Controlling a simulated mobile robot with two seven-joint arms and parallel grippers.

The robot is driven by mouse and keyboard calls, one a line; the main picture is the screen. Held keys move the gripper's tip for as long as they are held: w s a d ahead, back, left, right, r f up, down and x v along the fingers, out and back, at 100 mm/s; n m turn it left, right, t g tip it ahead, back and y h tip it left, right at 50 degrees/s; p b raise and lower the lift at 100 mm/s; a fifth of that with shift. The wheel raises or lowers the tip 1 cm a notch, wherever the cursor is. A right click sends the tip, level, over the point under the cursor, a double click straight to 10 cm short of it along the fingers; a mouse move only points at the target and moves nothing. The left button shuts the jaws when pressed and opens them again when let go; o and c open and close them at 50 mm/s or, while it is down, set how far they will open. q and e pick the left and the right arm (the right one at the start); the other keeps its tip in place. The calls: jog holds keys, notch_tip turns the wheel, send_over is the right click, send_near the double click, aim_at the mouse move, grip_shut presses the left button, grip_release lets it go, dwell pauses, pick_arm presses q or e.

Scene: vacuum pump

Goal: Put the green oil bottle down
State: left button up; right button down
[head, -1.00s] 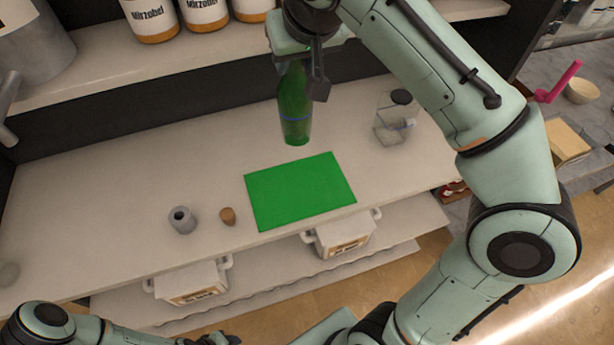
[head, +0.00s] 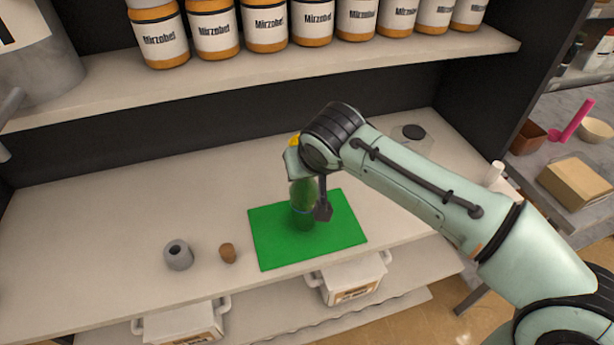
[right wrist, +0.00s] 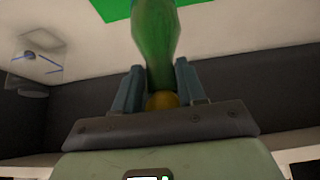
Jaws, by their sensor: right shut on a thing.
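The green oil bottle (head: 302,208) is upright over the green mat (head: 277,247). Its base appears at or just above the mat; I cannot tell whether it touches. My right gripper (head: 308,187) is shut on the bottle's upper part from above, and the gripper and arm hide some of it. In the right wrist view the bottle (right wrist: 156,38) runs away from between the two fingers of the right gripper (right wrist: 158,78), with a yellow round piece (right wrist: 162,101) at its near end. My left gripper is not in view.
A grey ring-shaped piece (head: 178,255) and a brown cork (head: 228,253) stand left of the mat. A clear container with a black lid (head: 413,132) is partly behind my right arm. A shelf of Mirzobel jars (head: 265,28) runs above the counter. The counter's left side is clear.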

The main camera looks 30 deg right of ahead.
jog(key=shift+f, duration=0.7)
jog(key=shift+f, duration=0.2)
jog(key=c, duration=0.7)
grip_release()
jog(key=shift+o, duration=0.2)
jog(key=shift+r, duration=0.25)
jog(key=p+v, duration=0.1)
jog(key=v, duration=1.1)
